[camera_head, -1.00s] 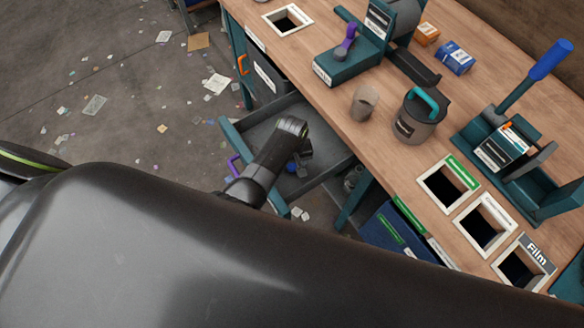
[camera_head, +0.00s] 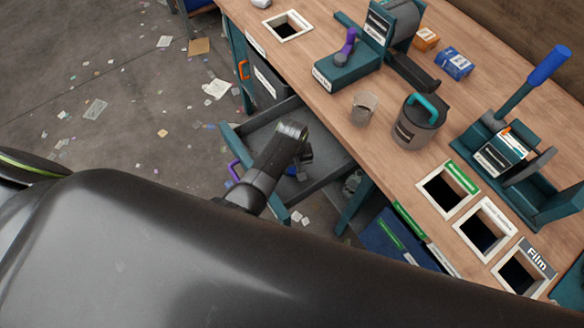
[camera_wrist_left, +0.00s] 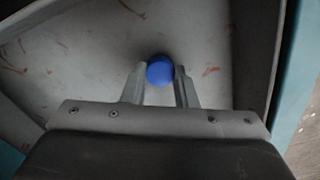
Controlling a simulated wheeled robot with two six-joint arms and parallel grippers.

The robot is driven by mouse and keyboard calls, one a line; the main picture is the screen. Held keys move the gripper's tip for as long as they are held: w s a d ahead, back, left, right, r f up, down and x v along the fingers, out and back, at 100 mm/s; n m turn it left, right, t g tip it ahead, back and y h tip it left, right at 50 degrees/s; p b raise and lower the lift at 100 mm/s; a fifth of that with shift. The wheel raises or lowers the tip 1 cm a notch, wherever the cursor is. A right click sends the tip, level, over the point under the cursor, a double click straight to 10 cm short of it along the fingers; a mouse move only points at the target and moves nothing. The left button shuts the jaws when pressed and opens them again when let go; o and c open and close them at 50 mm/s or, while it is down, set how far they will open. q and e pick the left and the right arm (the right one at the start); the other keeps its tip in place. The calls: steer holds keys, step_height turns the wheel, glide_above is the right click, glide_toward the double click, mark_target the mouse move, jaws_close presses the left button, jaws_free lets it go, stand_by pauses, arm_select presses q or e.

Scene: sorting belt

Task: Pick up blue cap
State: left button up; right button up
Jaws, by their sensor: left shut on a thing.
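The blue cap (camera_wrist_left: 160,71) is round and sits between the two fingertips of my left gripper (camera_wrist_left: 160,82) in the left wrist view. The fingers are shut on it, above the pale, scratched floor of an open drawer. In the head view my left gripper (camera_head: 302,158) reaches down into the grey drawer (camera_head: 258,134), under the table's front edge. A small blue patch of the cap (camera_head: 291,170) shows beside the gripper there; most of it is hidden. My right gripper is not in view.
Drawer walls stand close around my left gripper. Paper scraps litter the floor at left.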

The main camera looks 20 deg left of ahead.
mark_target(292, 171)
arm_select(q)
step_height(292, 171, up, 9)
steer(key=shift+r+p, duration=0.15)
steer(key=shift+p, duration=0.15)
